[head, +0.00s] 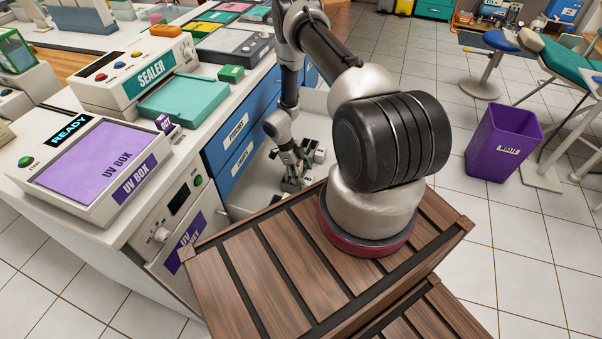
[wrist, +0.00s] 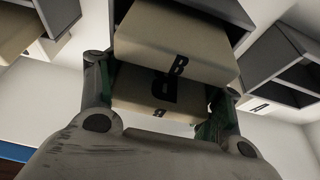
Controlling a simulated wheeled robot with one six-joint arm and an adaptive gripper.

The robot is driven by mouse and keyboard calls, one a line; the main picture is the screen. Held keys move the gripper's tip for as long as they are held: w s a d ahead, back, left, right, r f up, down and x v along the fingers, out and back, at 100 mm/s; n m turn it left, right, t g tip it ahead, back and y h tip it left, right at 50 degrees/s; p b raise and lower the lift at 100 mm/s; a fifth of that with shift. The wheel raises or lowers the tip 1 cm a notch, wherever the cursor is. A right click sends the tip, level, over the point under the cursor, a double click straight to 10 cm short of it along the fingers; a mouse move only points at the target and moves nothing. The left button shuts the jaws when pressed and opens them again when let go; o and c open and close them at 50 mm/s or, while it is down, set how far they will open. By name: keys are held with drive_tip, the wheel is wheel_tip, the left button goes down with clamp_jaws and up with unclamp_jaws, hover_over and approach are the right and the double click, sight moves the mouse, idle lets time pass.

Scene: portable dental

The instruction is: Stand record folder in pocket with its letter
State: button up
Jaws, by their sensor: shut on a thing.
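In the wrist view my gripper (wrist: 160,108) has its fingers on both sides of a beige folder (wrist: 140,102) with a dark letter that looks like an upside-down B. Just beyond it, a beige face marked B (wrist: 150,35) lies between the walls of a dark grey pocket (wrist: 228,12). I cannot tell whether both beige faces belong to one folder. A grey pocket at the right, above a label A (wrist: 259,107), looks empty. In the head view my gripper (head: 292,184) is low beside the blue drawers; the folder there is too small to make out.
A counter with a purple UV box (head: 95,165) and a sealer (head: 150,70) stands at the left. Blue drawers (head: 240,130) face my arm. A purple bin (head: 500,140) stands on the tiled floor at the right. Another grey pocket (wrist: 55,15) with beige contents is at the upper left.

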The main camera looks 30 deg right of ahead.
drive_tip(key=o, duration=1.1)
drive_tip(key=shift+f, duration=0.15)
wheel_tip(320, 180, up, 10)
drive_tip(key=shift+r, duration=0.1)
